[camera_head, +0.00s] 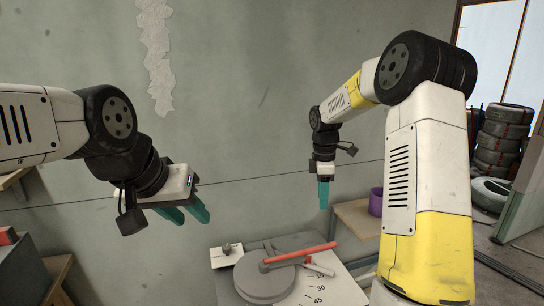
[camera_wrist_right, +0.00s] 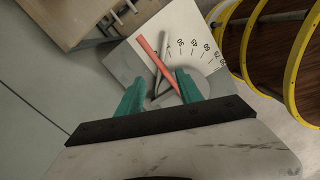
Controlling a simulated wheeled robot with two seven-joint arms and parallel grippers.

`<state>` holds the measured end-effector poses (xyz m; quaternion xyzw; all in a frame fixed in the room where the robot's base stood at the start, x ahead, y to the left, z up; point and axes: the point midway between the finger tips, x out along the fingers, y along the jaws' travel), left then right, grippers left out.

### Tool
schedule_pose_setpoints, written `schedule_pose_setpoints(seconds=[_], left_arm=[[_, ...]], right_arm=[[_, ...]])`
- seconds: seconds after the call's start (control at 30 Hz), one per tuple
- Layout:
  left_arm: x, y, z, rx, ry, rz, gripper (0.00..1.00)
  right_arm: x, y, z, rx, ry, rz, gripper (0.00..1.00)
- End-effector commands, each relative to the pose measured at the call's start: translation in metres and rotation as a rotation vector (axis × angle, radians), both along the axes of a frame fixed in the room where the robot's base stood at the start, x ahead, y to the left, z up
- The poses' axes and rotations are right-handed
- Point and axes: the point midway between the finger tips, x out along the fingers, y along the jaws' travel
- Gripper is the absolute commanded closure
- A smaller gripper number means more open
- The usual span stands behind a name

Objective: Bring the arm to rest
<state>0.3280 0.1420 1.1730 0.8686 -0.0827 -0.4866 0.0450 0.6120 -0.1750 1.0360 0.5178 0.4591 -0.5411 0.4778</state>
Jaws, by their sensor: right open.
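My right gripper (camera_head: 323,200) hangs fingers down in the air in front of the wall, above the bender. Its two teal fingers stand apart and empty in the right wrist view (camera_wrist_right: 160,88). My left gripper (camera_head: 192,217) is at the left of the head view, its teal fingers angled down to the right, apart with nothing between them. Below both is a grey round bender (camera_head: 264,281) with a red handle (camera_head: 300,256) on a white plate with angle marks (camera_head: 335,291). The red handle also shows beyond the right fingertips in the wrist view (camera_wrist_right: 152,60).
A wooden bench (camera_head: 356,217) with a purple container (camera_head: 376,202) stands behind my right arm. Stacked tyres (camera_head: 502,140) are at the far right. A grey box (camera_head: 22,268) is at the lower left. Yellow hoops (camera_wrist_right: 290,60) show in the wrist view. Air around both grippers is clear.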

Motion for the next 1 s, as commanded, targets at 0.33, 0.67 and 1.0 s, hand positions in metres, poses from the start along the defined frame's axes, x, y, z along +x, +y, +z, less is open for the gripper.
schedule_pose_setpoints(seconds=[0.33, 0.67, 1.0], left_arm=[[0.0, 0.0, 0.0, 0.0, 0.0, 0.0, 0.64], [0.0, 0.0, 0.0, 0.0, 0.0, 0.0, 0.64], [0.0, 0.0, 0.0, 0.0, 0.0, 0.0, 0.64]], right_arm=[[-0.115, 0.012, 0.114, 0.12, -0.23, -0.558, 0.57], [-0.233, 0.024, 0.145, 0.387, -0.349, -1.084, 0.57], [-0.284, 0.032, 0.137, 0.569, -0.349, -1.344, 0.57]])
